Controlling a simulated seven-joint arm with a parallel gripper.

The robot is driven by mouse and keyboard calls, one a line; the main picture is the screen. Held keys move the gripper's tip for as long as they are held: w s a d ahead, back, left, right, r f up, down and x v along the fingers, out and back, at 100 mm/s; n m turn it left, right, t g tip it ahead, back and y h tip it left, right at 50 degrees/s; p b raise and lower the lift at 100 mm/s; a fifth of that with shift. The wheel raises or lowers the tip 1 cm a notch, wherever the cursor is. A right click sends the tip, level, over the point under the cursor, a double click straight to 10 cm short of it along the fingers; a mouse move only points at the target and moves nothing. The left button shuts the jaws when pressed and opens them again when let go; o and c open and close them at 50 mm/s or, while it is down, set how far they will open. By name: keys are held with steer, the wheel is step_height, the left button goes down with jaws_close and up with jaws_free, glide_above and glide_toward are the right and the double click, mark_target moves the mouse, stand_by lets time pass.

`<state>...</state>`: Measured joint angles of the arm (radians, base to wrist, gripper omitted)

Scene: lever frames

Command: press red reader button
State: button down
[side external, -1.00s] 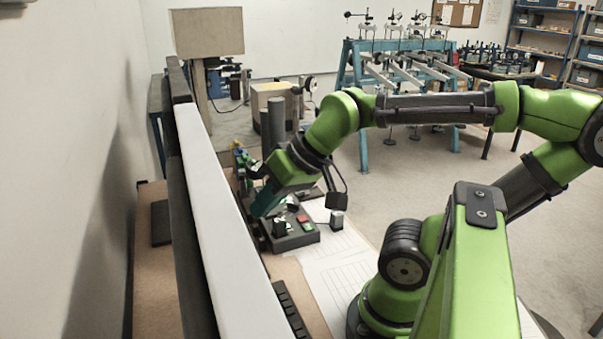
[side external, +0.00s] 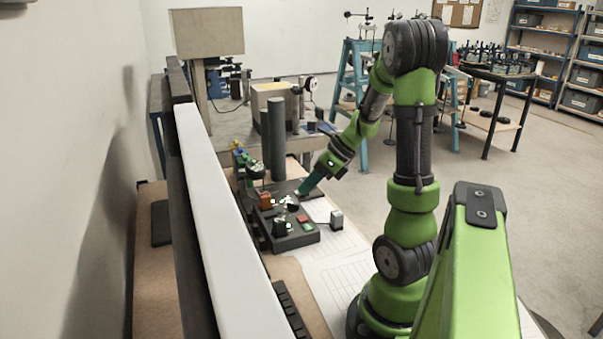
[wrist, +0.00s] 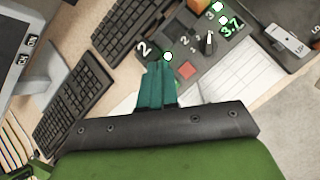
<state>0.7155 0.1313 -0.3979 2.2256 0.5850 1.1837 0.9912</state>
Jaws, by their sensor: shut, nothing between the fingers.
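A dark reader box (side external: 290,240) sits on the desk with a red button (side external: 302,219) on its top. In the wrist view the red button (wrist: 187,68) lies just right of my fingertips. My gripper (side external: 301,193) has its teal fingers together with nothing between them. In the side view it points down and left, behind the box. In the wrist view the closed fingers (wrist: 158,66) point at the box edge and appear apart from the button, though their height above it is hard to judge.
A black knob (wrist: 209,42) and a green display (wrist: 231,24) stand near the button. Keyboards (wrist: 78,95) lie to the left. White paper (side external: 350,270) covers the desk on the right. A dark cylinder (side external: 274,140) stands behind, and a long white-topped divider (side external: 215,220) runs along the left.

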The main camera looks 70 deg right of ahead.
mark_target(306, 218)
steer(key=shift+w+d+r+m+t, duration=0.25)
steer(key=shift+d+m, duration=0.05)
steer(key=shift+m, duration=0.75)
steer(key=shift+w+d+r+m+t, duration=0.2)
steer(key=shift+d+m+t, duration=0.1)
steer(key=shift+m, duration=0.8)
steer(key=shift+w+d+r+m+t, duration=0.25)
steer(key=shift+d+m, duration=0.05)
steer(key=shift+m, duration=0.75)
steer(key=shift+f, duration=0.1)
steer(key=shift+f, duration=4.35)
steer(key=shift+f, duration=0.4)
steer(key=shift+f, duration=0.4)
steer(key=shift+r, duration=0.85)
